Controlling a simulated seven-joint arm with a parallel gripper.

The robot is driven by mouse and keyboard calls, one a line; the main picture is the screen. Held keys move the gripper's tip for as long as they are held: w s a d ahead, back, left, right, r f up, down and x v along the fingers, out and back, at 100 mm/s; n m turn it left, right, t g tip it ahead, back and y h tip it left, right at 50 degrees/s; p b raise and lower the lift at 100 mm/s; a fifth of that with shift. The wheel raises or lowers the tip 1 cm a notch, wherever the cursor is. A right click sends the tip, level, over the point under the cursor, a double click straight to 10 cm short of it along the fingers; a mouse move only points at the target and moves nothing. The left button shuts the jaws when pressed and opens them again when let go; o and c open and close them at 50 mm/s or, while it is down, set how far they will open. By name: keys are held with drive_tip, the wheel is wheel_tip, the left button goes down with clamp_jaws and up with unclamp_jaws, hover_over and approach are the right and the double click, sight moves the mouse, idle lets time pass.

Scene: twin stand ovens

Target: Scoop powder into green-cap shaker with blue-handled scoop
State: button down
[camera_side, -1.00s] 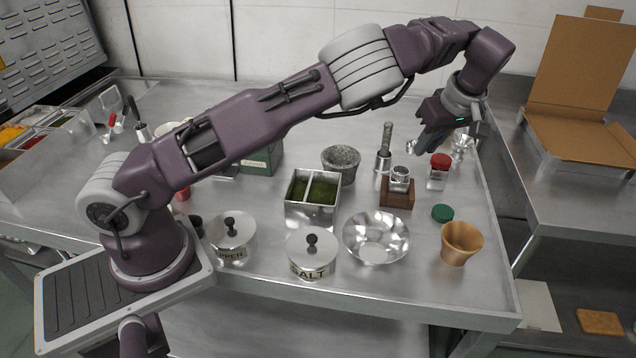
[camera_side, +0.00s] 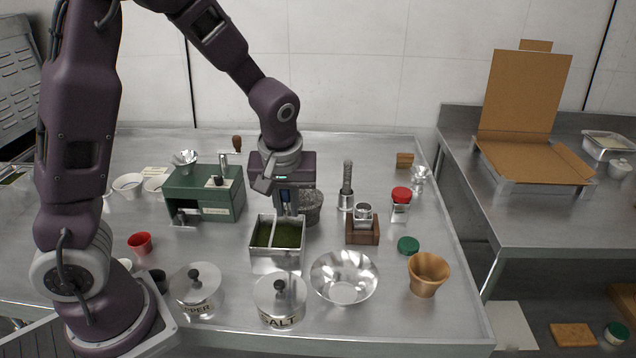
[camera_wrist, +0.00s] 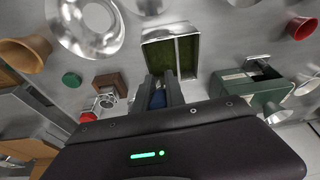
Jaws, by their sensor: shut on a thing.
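My gripper (camera_side: 287,205) points down at the back edge of a two-compartment metal bin (camera_side: 277,263) of dark green powder (camera_side: 287,236). It is shut on the blue-handled scoop, whose blue handle (camera_wrist: 157,98) shows between the fingers in the wrist view. The scoop's bowl is hidden. A green cap (camera_side: 408,245) lies loose on the table; it also shows in the wrist view (camera_wrist: 72,79). Behind it, a small open container (camera_side: 364,214) sits in a wooden block (camera_side: 362,236); I cannot tell if it is the shaker. A green-topped jar (camera_side: 614,334) stands on the lower right shelf.
A stone mortar (camera_side: 314,208) stands right behind my gripper, and a green box (camera_side: 203,199) to its left. A red-capped shaker (camera_side: 400,206), steel bowl (camera_side: 344,277), tan cup (camera_side: 427,275) and lidded salt pot (camera_side: 280,299) surround the bin. Little room is free around it.

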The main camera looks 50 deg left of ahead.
drive_tip(key=shift+m+g+h, duration=0.3)
drive_tip(key=shift+g+h, duration=0.4)
drive_tip(key=shift+h, duration=0.1)
drive_tip(key=f, duration=0.6)
drive_tip(key=a+f, duration=0.1)
drive_tip(key=f, duration=0.2)
drive_tip(key=shift+w+a+f, duration=0.3)
drive_tip(key=shift+w+a, duration=0.1)
drive_tip(key=shift+w, duration=0.05)
drive_tip(key=shift+s+d, duration=0.5)
drive_tip(key=shift+d, duration=0.05)
drive_tip(key=shift+w+a+r, duration=0.1)
drive_tip(key=shift+w+a, duration=0.2)
drive_tip(key=shift+a, duration=0.05)
drive_tip(key=shift+s+d+r+t+y, duration=0.2)
drive_tip(key=shift+d+r+t+y, duration=0.1)
drive_tip(key=shift+r, duration=0.15)
drive_tip(key=shift+s+d+r+t+y, duration=0.15)
drive_tip(key=shift+r+t+y, duration=0.15)
drive_tip(key=shift+r, duration=0.1)
wheel_tip(320, 180, up, 7)
drive_tip(key=t+y, duration=0.1)
drive_tip(key=shift+s+d, duration=0.4)
drive_tip(key=shift+s, duration=0.05)
